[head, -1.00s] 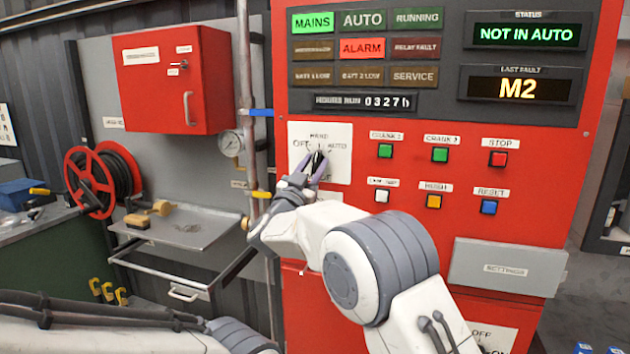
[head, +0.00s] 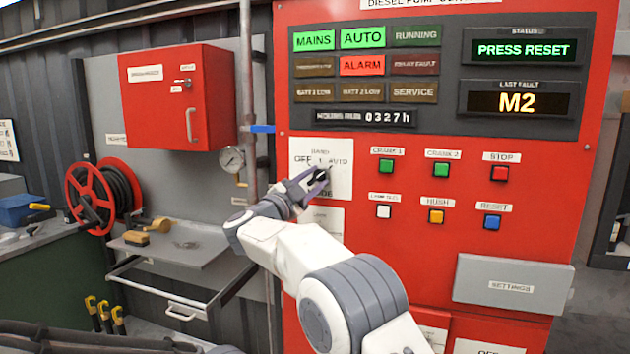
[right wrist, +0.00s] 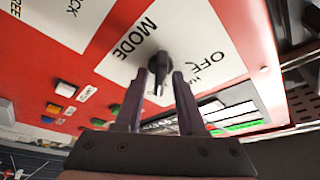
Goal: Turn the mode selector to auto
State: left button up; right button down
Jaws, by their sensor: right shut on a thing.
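The mode selector is a black knob (head: 322,174) on a white plate (head: 342,186) marked OFF, HAND and AUTO, on the red pump panel. My right gripper (head: 312,180) is at the knob and partly covers it. In the right wrist view the knob (right wrist: 158,66) sits between the two fingers of the right gripper (right wrist: 160,80), which is shut on it. The knob's pointer leans toward the AUTO side. The AUTO lamp (head: 362,38) is lit green, and the status display (head: 525,49) reads PRESS RESET. My left gripper is out of view.
The blue RESET button (head: 492,222) and several other buttons lie right of the selector. The red ALARM lamp (head: 362,65) is lit. A grey settings cover (head: 513,285) sticks out lower right. A vertical pipe (head: 247,100) and gauge (head: 232,159) stand left.

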dwell(0.4)
jog(key=c, duration=0.9)
grip_release()
jog(key=shift+o, duration=0.2)
jog(key=b+v, duration=0.3)
jog(key=v, duration=0.7)
jog(key=shift+s, duration=0.2)
jog(key=shift+a+f, duration=0.1)
